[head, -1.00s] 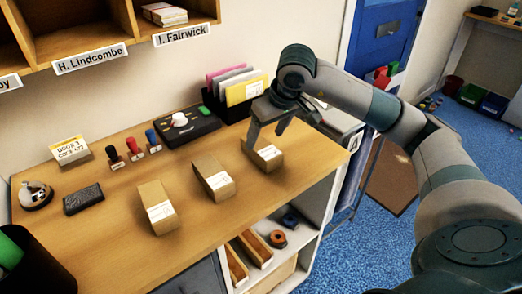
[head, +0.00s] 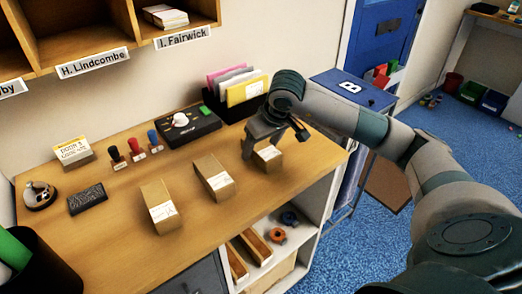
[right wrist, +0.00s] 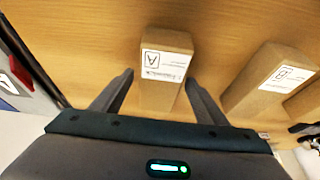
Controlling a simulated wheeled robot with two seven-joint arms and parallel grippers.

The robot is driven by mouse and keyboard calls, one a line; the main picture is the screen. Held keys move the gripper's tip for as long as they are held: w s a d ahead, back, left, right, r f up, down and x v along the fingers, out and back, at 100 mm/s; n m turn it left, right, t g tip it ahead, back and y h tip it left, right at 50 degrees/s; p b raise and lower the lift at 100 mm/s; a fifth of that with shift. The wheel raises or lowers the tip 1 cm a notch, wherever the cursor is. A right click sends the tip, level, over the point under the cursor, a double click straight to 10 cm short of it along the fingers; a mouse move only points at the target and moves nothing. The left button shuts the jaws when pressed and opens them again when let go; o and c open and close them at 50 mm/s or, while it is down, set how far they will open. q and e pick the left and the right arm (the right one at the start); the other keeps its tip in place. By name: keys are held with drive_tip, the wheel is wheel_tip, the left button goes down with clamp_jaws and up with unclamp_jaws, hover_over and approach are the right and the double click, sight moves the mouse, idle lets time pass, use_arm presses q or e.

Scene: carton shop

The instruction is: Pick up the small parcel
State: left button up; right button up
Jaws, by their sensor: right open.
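Three brown cardboard parcels with white labels lie on the wooden counter. The smallest-looking one, the right parcel (head: 268,158), is under my right gripper (head: 275,146). In the right wrist view this parcel (right wrist: 163,68), labelled A, lies between the tips of my open right gripper (right wrist: 159,78), with the fingers on either side. I cannot tell whether they touch it. The middle parcel (head: 213,176) and the left parcel (head: 160,206) stand to its left. A parcel labelled B (right wrist: 270,80) shows right of the fingers in the wrist view. My left gripper is not in view.
A black file holder (head: 240,98) and a dark device (head: 188,125) stand behind the parcels. Stamps (head: 135,150), a black block (head: 87,198) and a tape dispenser (head: 38,195) are to the left. The counter's front is clear.

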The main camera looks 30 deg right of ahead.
sight(261, 145)
drive_tip(key=c, duration=1.2)
drive_tip(key=shift+c, duration=0.2)
drive_tip(key=shift+r, duration=0.1)
